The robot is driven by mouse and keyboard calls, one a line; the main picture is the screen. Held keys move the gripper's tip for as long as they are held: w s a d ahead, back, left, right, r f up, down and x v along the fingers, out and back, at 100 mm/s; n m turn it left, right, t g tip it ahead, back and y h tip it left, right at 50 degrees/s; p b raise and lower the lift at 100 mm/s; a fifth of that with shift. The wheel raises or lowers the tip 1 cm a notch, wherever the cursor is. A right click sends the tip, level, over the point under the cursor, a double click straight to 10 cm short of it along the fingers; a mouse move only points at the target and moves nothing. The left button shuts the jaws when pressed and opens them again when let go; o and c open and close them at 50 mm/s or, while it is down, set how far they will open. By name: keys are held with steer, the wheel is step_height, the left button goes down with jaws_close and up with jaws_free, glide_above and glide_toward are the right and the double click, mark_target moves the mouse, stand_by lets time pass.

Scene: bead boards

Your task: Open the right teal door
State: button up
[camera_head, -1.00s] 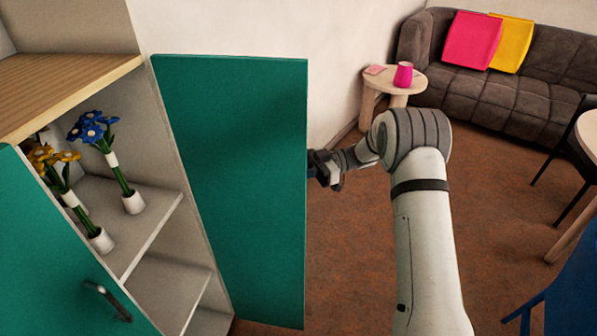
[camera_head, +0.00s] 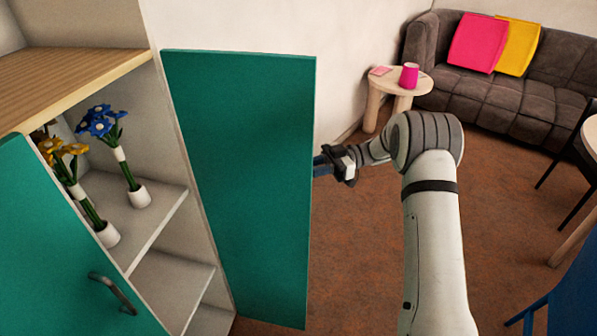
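The right teal door (camera_head: 240,170) stands swung wide open from the cabinet, its inner face towards me. My gripper (camera_head: 322,166) is at the door's free right edge, at about mid-height. The fingertips are partly hidden at or behind that edge, so I cannot tell whether they touch it or are open or shut. The door's handle is not visible. The left teal door (camera_head: 60,240) with its dark handle (camera_head: 112,292) covers the left part of the cabinet.
Blue flowers (camera_head: 125,160) and yellow flowers (camera_head: 85,205) in white pots stand on the cabinet shelf (camera_head: 160,225). A small round table (camera_head: 405,88) with a pink cup (camera_head: 409,76) and a sofa (camera_head: 500,85) are behind. A blue chair (camera_head: 570,300) is at lower right. Brown floor (camera_head: 350,260) lies clear below my gripper.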

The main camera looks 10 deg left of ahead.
steer(key=v, duration=0.4)
steer(key=shift+w+d, duration=0.15)
steer(key=shift+d, duration=0.05)
